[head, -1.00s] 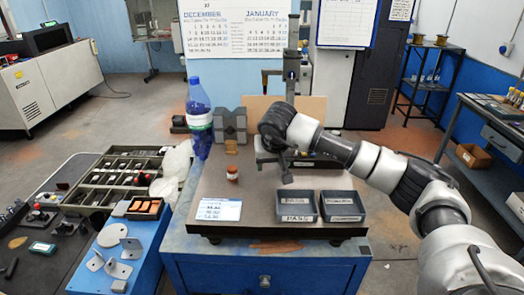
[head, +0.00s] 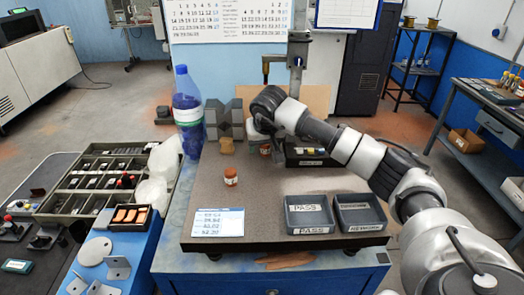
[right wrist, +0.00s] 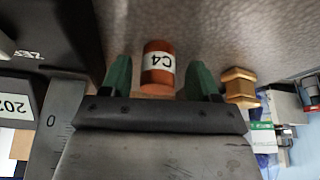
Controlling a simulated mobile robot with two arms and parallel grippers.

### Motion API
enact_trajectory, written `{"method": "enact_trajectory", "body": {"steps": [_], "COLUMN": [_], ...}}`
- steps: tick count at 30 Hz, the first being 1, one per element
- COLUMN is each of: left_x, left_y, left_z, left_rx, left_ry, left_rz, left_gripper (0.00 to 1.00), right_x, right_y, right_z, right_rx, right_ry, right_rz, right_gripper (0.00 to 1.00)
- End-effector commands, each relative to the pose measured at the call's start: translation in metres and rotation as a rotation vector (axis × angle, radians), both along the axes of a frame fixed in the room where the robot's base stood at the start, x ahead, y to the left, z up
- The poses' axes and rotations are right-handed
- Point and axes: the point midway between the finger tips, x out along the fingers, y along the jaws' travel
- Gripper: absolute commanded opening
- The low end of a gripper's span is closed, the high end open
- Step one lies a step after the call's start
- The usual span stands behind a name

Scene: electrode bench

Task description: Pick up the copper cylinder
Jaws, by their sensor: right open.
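A copper cylinder with a white label reading C4 (right wrist: 157,70) stands between the fingers of my right gripper (right wrist: 158,82) in the right wrist view. The gripper is open, a finger on each side, with small gaps visible beside the cylinder. In the head view my right gripper (head: 266,141) is at the back of the bench plate, and a copper cylinder (head: 265,149) shows just below it. My left gripper is not in view.
A brass hexagonal piece (head: 227,146) stands left of the gripper, before a grey V-block (head: 225,119). A dark tray (head: 305,160) is close on the right. PASS (head: 308,229) and REWORK (head: 361,227) trays sit at front right. A blue-capped bottle (head: 187,113) stands at back left.

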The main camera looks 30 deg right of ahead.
Motion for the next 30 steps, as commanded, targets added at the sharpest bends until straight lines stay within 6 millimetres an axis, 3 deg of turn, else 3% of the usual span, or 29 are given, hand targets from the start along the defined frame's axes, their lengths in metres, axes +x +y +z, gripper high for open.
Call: {"method": "enact_trajectory", "body": {"steps": [5, 17, 30], "left_x": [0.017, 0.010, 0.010], "left_y": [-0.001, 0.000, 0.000], "left_z": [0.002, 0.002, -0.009], "left_rx": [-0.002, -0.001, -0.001], "left_ry": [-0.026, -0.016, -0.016], "left_rz": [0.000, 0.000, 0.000], "left_gripper": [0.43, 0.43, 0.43], "right_x": [0.000, 0.000, -0.003], "right_y": [-0.001, 0.000, 0.001], "right_z": [0.001, 0.000, 0.005], "right_rx": [-0.002, -0.001, -0.003], "right_ry": [0.001, 0.002, -0.002], "right_rz": [-0.001, -0.001, -0.001], "right_gripper": [0.61, 0.02, 0.00]}}
